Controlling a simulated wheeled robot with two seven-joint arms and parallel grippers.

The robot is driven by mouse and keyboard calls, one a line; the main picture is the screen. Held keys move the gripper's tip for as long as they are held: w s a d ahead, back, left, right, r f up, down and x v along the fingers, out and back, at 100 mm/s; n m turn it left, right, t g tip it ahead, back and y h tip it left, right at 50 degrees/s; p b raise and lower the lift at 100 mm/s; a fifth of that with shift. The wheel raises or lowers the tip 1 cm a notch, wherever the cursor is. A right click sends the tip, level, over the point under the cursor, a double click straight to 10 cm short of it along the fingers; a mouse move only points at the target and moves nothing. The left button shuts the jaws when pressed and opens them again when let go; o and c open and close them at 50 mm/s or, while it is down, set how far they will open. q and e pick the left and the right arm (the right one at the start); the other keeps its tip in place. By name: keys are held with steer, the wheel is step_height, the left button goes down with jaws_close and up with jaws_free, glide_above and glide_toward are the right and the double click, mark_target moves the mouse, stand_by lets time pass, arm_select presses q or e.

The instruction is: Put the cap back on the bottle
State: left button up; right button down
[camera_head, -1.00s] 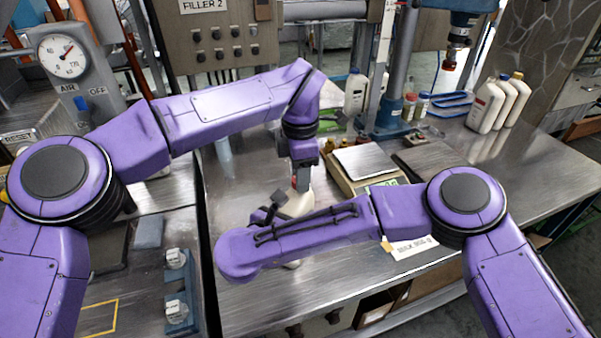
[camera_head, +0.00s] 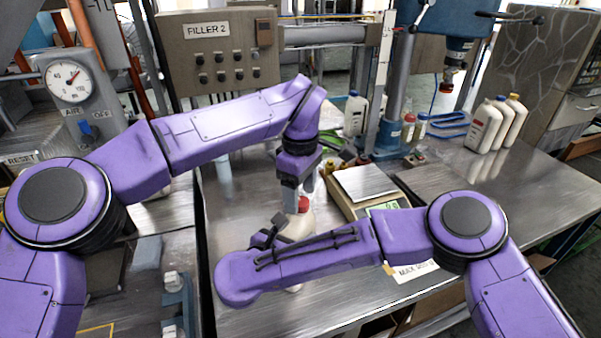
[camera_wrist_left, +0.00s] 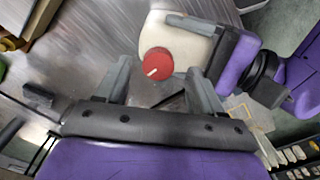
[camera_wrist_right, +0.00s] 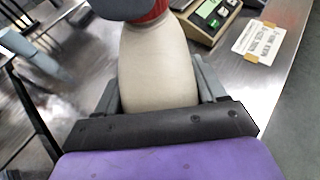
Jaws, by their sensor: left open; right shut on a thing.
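The cream bottle (camera_head: 299,226) stands on the steel bench, its lower part hidden behind my right forearm in the head view. The red cap (camera_head: 303,204) sits on top of its neck; in the left wrist view the cap (camera_wrist_left: 156,64) shows from above with a white mark. My left gripper (camera_head: 298,190) is just above the cap, open, with its fingers apart on either side of it in the left wrist view. My right gripper (camera_wrist_right: 156,88) is shut on the bottle body (camera_wrist_right: 156,70). In the right wrist view grey finger parts partly cover the cap (camera_wrist_right: 152,12).
A bench scale (camera_head: 365,185) stands just right of the bottle. White bottles (camera_head: 487,125) stand at the back right, and another bottle (camera_head: 355,113) stands behind the scale. The bench at right is mostly clear.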

steer(key=shift+f, duration=0.1)
arm_select(q)
step_height(320, 180, up, 10)
steer(key=shift+r, duration=0.15)
steer(key=shift+s, duration=0.1)
arm_select(e)
jaws_free()
arm_select(q)
step_height(320, 180, down, 3)
steer(key=b, duration=0.2)
steer(key=shift+r+b, duration=0.15)
steer(key=shift+b, duration=0.15)
arm_select(e)
steer(key=v, duration=1)
steer(key=shift+s+a, duration=0.2)
